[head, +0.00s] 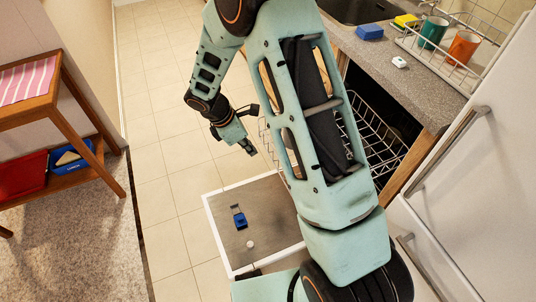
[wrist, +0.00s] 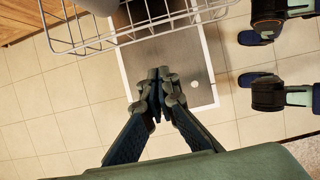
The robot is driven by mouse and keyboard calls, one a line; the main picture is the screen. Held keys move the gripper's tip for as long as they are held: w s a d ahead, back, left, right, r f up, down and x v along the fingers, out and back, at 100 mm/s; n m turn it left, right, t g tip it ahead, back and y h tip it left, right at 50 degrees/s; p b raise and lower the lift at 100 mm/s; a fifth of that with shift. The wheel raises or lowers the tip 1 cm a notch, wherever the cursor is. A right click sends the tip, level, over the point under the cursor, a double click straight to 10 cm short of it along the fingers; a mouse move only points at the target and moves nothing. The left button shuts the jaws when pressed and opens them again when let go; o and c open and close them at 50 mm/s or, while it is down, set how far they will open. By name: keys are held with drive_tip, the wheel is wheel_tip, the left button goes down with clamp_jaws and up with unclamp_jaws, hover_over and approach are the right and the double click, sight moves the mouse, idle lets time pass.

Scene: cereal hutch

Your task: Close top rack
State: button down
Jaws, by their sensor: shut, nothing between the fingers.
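The top rack (head: 378,142) is a wire rack pulled partly out of the dishwasher. My arm hides its middle in the head view, and a strip of wire shows left of the arm. In the wrist view the front wires of the rack (wrist: 75,47) run across the top. My gripper (head: 249,150) is shut and empty, just left of the rack's front in the head view. In the wrist view my gripper (wrist: 158,75) points toward the rack with a small gap between. A rounded grey item sits in the rack, partly cut off.
A wooden side table (head: 50,105) stands at left. The fridge (head: 480,150) stands at right. Tiled floor left of the door is clear.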

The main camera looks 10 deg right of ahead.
drive_tip(key=w+d+f, duration=0.1)
drive_tip(key=d+f, duration=0.6)
drive_tip(key=f, duration=0.2)
drive_tip(key=shift+w+d+b, duration=0.25)
drive_tip(key=shift+d+b, duration=0.05)
drive_tip(key=shift+b, duration=0.05)
